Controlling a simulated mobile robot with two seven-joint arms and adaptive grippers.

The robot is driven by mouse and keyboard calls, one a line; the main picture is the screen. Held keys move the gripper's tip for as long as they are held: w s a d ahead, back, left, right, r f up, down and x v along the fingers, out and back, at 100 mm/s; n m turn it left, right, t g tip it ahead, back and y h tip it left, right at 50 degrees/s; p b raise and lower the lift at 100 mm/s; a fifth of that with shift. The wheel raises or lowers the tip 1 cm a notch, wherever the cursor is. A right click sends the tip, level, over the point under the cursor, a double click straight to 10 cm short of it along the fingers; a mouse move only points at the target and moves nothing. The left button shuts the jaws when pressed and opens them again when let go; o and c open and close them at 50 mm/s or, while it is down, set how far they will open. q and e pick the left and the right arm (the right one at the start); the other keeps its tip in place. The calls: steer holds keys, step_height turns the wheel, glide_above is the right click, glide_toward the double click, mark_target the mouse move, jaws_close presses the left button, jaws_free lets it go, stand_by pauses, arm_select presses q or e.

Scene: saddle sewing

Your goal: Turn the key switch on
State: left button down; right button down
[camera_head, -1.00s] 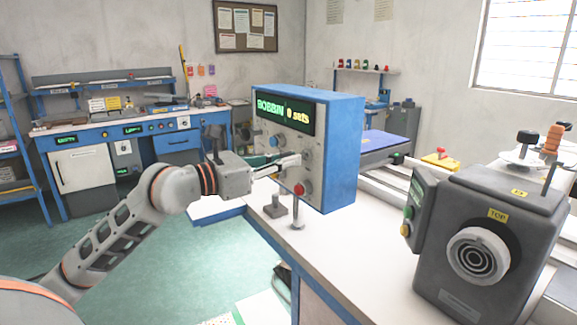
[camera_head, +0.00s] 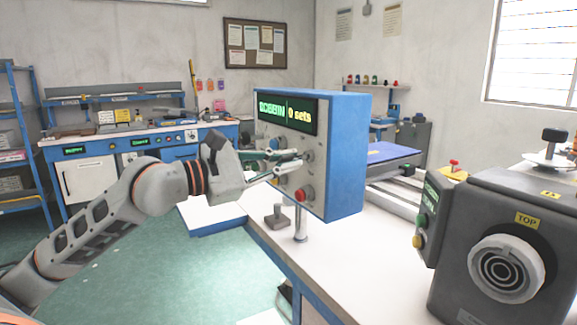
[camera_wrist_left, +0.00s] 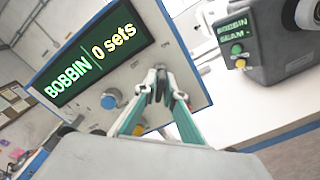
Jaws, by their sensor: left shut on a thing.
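A blue control box (camera_head: 345,150) stands on the white bench. Its lit green display (camera_head: 287,114) reads "BOBBIN" and "0 sets"; the display also shows in the left wrist view (camera_wrist_left: 95,55). My left gripper (camera_head: 299,158) is at the grey front panel, right of the blue button (camera_head: 274,144) and above the red button (camera_head: 305,194). In the left wrist view its fingertips (camera_wrist_left: 157,84) are shut on a small dark part at the panel, which looks like the key switch (camera_wrist_left: 154,92). The fingers mostly hide it, so its turn angle cannot be told. My right gripper is not in view.
A dark grey machine (camera_head: 500,240) with a green and a yellow button stands on the bench at right. A small post (camera_head: 300,222) stands before the box. Bare bench top (camera_head: 365,255) lies between box and machine. A blue workbench (camera_head: 185,152) is behind.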

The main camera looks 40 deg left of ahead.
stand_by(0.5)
arm_select(q)
steer(key=c, duration=2.2)
jaws_free()
steer(key=shift+c, duration=0.2)
steer(key=shift+s, duration=0.15)
steer(key=v, duration=1.1)
steer(key=shift+s+a, duration=0.15)
steer(key=shift+s, duration=0.25)
